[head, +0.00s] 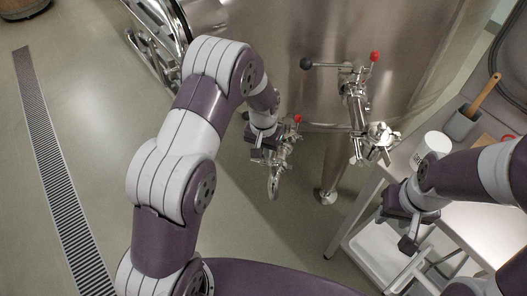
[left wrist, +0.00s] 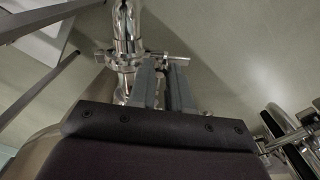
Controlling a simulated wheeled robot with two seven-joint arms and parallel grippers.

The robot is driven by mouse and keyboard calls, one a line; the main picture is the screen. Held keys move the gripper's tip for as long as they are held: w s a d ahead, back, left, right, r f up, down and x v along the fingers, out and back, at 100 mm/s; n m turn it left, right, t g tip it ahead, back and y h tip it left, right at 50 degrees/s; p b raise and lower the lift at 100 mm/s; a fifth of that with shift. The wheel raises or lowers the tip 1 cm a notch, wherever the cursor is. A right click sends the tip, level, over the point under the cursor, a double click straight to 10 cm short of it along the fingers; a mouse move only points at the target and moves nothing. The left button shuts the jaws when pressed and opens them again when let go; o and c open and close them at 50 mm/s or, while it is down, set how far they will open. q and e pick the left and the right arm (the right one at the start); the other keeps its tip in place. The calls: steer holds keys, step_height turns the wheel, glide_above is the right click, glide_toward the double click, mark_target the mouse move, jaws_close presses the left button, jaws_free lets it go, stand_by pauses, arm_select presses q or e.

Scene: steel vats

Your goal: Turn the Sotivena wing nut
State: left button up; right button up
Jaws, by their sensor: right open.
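A steel valve with a red-tipped lever (head: 297,121) stands out from the vat, left of centre in the head view. My left gripper (head: 272,143) is at this valve and hides part of it. In the left wrist view, my left fingers (left wrist: 164,80) stand either side of a small metal part at a steel pipe clamp (left wrist: 128,62). A gap shows between the fingers; I cannot tell if they press on the part. No Sotivena label is readable. My right gripper (head: 397,229) is open and empty beside the white trolley.
A second valve assembly (head: 375,143) with black and red knobs is further right on the steel vat (head: 410,40). A floor drain (head: 55,165) runs along the left.

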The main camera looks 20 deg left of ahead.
arm_select(q)
steer(key=shift+a+f, duration=0.1)
steer(key=shift+f, duration=0.1)
jaws_close()
